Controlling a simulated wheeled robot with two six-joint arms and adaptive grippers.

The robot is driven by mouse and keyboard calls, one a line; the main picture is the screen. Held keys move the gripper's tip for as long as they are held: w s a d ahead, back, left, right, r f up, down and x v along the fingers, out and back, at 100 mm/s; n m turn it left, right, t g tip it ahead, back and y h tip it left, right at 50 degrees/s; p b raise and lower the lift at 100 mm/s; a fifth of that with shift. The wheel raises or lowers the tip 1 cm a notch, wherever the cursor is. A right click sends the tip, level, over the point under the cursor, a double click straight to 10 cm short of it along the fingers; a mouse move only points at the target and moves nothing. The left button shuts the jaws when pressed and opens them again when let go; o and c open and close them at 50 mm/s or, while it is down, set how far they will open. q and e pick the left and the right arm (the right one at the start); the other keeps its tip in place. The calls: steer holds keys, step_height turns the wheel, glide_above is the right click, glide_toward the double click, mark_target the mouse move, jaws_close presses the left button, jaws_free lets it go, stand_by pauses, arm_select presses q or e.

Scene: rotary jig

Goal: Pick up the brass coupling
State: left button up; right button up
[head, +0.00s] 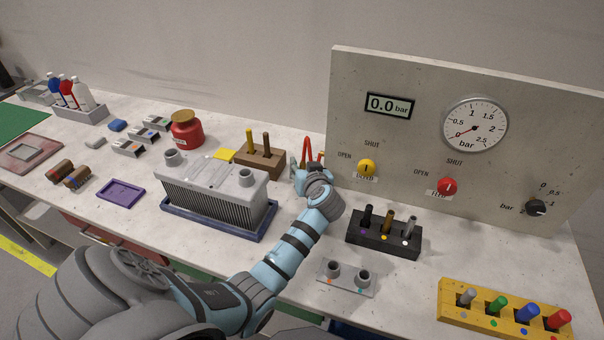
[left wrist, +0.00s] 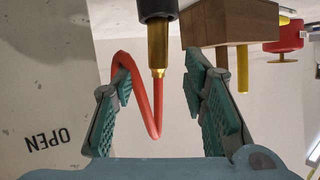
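The brass coupling (left wrist: 157,45) shows in the left wrist view, with a black part (left wrist: 157,8) at one end and a red hose (left wrist: 150,100) at the other. The hose bends in a narrow loop. My left gripper (left wrist: 158,75) is open, its green fingers apart on either side of the coupling and hose. Neither finger visibly touches the coupling. In the head view, my left gripper (head: 302,165) is beside the panel, with the hose (head: 306,148) rising behind it. I cannot make out the coupling there. My right gripper is not in view.
The upright panel (head: 420,110) stands close to the right of my left gripper. A wooden block with pegs (head: 260,162) and a finned grey unit (head: 212,187) stand to its left. A black rack (head: 383,239) is in front of the panel.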

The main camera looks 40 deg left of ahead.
mark_target(304, 164)
arm_select(q)
steer(key=shift+x, duration=1.55)
steer(key=shift+d, duration=0.1)
jaws_close()
steer(key=shift+r, duration=0.15)
